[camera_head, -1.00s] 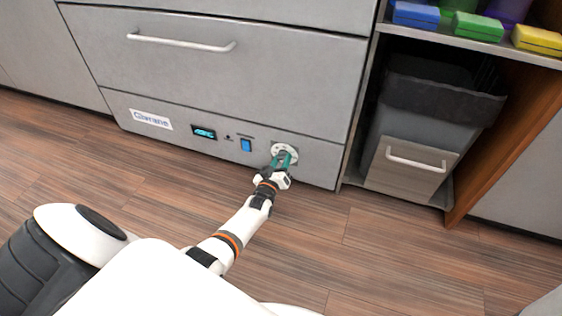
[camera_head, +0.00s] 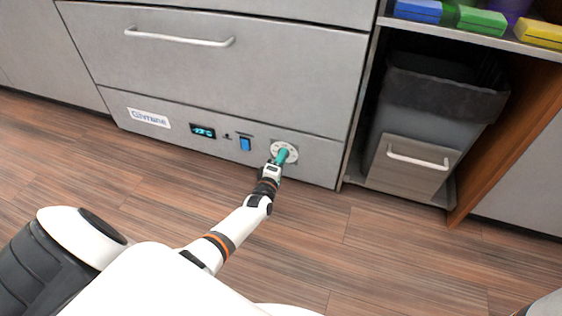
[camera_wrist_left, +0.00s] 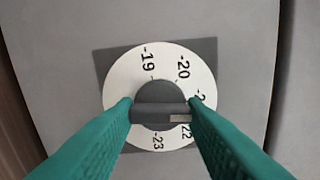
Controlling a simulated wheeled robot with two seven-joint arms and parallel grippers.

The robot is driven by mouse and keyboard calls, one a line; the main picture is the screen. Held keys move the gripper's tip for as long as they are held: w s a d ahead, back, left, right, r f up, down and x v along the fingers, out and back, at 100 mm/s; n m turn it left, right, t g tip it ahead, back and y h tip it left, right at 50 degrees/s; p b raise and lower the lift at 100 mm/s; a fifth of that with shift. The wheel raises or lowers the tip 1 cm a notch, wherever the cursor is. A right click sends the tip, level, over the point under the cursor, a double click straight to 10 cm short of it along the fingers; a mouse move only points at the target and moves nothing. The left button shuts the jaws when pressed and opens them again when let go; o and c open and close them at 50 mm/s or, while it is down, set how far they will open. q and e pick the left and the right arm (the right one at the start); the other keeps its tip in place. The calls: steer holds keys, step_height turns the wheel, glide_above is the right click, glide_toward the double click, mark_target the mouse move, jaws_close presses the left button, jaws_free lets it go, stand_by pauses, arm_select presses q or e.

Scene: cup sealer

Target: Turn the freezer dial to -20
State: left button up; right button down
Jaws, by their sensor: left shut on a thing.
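The freezer dial (camera_head: 293,149) is a white disc low on the right of the freezer's front panel. In the left wrist view the dial (camera_wrist_left: 119,82) shows -19 at upper left, -20 at upper right, and -23 at the bottom; the right-hand numbers are partly hidden by a finger. Its grey knob (camera_wrist_left: 160,90) has a crossbar lying level in that view, with a pale mark at its right end. My left gripper (camera_wrist_left: 160,108) has its green fingers shut on the crossbar's two ends. It also shows at the dial in the head view (camera_head: 282,158).
The freezer panel carries a lit display (camera_head: 203,131), too small to read surely, and a blue switch (camera_head: 245,144). A drawer handle (camera_head: 180,38) is above. A grey bin (camera_head: 420,125) stands in the cabinet to the right. The wooden floor in front is clear.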

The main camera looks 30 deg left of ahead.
arm_select(q)
steer(key=n+b, duration=0.4)
steer(key=n, duration=0.6)
steer(key=shift+a+n+b, duration=0.1)
steer(key=shift+n+b, duration=0.2)
steer(key=shift+n, duration=0.3)
steer(key=o, duration=1)
steer(key=shift+s, duration=0.1)
